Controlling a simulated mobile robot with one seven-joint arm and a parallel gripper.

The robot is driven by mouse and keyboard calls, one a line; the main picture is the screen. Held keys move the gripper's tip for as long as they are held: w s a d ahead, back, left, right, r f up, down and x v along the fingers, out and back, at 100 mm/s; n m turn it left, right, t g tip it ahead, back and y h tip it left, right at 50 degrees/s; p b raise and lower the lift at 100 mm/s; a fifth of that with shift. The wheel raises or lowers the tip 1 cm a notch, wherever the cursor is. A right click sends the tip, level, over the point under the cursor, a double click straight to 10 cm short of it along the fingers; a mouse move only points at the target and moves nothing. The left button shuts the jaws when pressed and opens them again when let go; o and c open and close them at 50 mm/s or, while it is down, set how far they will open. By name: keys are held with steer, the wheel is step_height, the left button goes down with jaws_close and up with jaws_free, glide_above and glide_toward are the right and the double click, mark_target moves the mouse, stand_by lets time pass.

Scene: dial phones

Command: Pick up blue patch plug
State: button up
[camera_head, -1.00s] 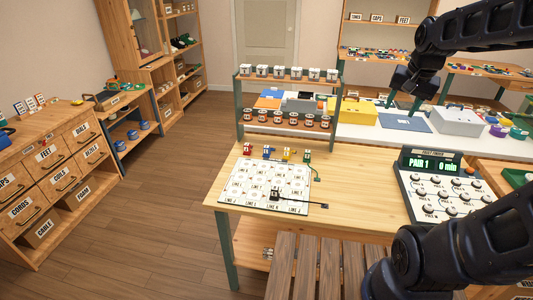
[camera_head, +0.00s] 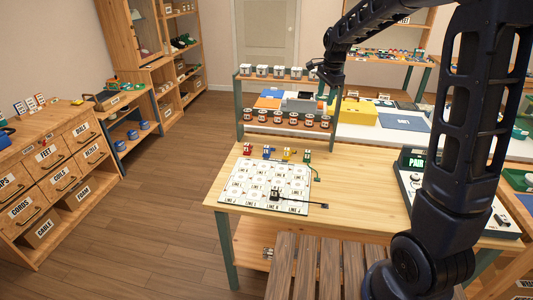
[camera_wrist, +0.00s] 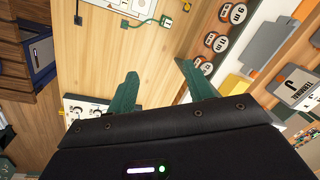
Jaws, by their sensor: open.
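The blue patch plug (camera_head: 267,151) stands at the back edge of the white line board in the head view, between a red plug (camera_head: 247,148) and a yellow plug (camera_head: 287,154). A green plug (camera_head: 307,156) with a cord stands at the right end of the row. My gripper is up near the rack, above and to the right of the plugs in the head view. In the wrist view its green fingers (camera_wrist: 156,69) are spread apart with nothing between them. I cannot make out the blue plug in the wrist view.
The white line board (camera_head: 236,193) lies on the wooden table, with a black plug (camera_head: 275,193) and cord on it. A rack with cups and round tags (camera_head: 289,79) stands behind the table. A console (camera_head: 410,190) is at the right, partly hidden by my arm.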

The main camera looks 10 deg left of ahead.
steer(key=w+a+f+m+g, duration=0.1)
steer(key=w+a+f+m, duration=0.3)
steer(key=a+f, duration=0.7)
steer(key=m+h, duration=0.1)
steer(key=m, duration=0.2)
glide_above(266, 146)
steer(key=shift+g, duration=0.3)
step_height(266, 146, down, 11)
steer(key=shift+f, duration=0.1)
step_height(266, 146, down, 6)
steer(key=shift+s+r, duration=0.1)
steer(key=shift+d+f, duration=0.15)
steer(key=shift+f, duration=2.45)
steer(key=shift+c, duration=0.4)
steer(key=c, duration=0.8)
steer(key=shift+r, duration=0.15)
